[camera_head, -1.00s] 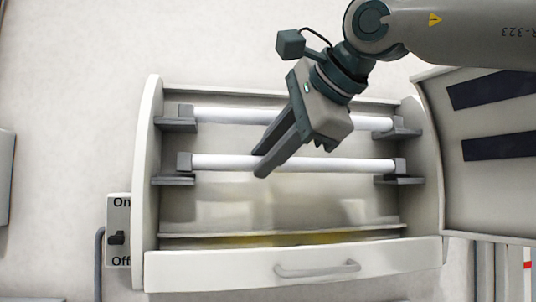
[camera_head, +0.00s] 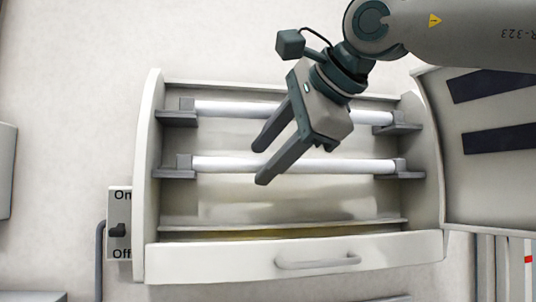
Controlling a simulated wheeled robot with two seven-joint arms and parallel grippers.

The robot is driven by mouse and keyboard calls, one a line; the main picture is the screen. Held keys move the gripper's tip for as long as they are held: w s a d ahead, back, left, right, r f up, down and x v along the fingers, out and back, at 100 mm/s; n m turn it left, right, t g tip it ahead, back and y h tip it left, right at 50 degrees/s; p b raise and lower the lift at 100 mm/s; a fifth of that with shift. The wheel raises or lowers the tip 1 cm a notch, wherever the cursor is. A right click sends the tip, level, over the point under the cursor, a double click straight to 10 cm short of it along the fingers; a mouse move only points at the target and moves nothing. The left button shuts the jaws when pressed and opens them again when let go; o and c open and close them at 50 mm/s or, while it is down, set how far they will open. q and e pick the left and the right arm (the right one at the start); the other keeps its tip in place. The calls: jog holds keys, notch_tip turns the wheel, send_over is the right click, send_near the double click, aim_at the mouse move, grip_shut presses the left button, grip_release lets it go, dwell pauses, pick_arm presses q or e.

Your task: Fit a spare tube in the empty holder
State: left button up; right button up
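A white lamp housing (camera_head: 152,200) stands open and holds two white tubes. The upper tube (camera_head: 235,108) spans the upper pair of grey holders (camera_head: 178,118). The lower tube (camera_head: 225,163) spans the lower pair of grey holders (camera_head: 174,173), its ends meeting the end blocks on both sides. My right gripper (camera_head: 262,164) comes in from the upper right and is open, one fingertip above the lower tube and one below it, in front of it. It hides the middle of the upper tube and part of the lower one. My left gripper is out of view.
An On/Off switch (camera_head: 118,230) is on the left. A drawer front with a handle (camera_head: 317,262) closes off the bottom of the housing. An open cover panel (camera_head: 490,180) with dark strips stands at the right.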

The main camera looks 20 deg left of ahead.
jog(key=shift+d, duration=0.1)
jog(key=shift+s+d+r+b, duration=0.25)
jog(key=shift+d+r+b, duration=0.1)
jog(key=shift+d, duration=0.1)
jog(key=b+v, duration=0.4)
jog(key=v, duration=1.2)
jog(key=shift+s, duration=0.1)
